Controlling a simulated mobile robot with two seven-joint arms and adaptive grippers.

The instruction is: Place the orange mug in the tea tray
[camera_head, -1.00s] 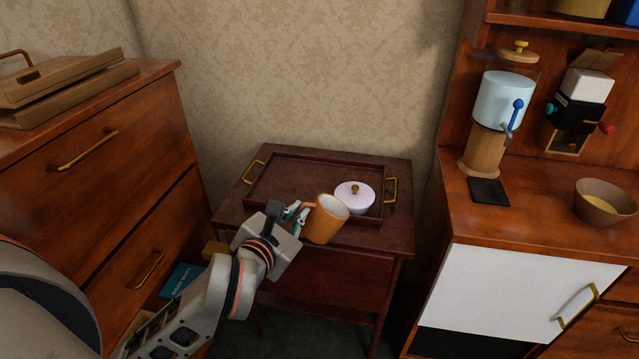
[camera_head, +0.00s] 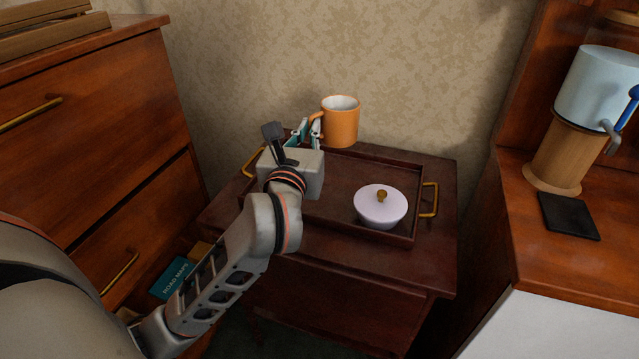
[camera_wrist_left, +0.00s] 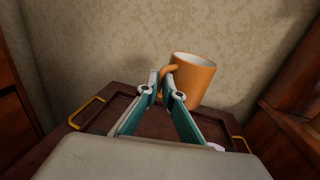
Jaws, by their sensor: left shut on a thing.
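The orange mug (camera_head: 341,124) is upright above the back edge of the tea tray in the head view. My left gripper (camera_head: 312,130) is shut on its handle, at the mug's left side. The wrist view also shows the orange mug (camera_wrist_left: 194,80) beyond the fingertips of my left gripper (camera_wrist_left: 166,84). The tea tray (camera_head: 335,204) is dark wood with a low rim and brass handles. It lies on a small dark table. My gripper and forearm hide the tray's left part. My right gripper is not in view.
A white lidded bowl (camera_head: 379,208) with a gold knob stands in the tray's right front part. The patterned wall (camera_head: 420,80) is close behind the mug. A tall chest of drawers (camera_head: 100,120) stands left, and a cabinet (camera_head: 560,260) stands right. The tray's middle is clear.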

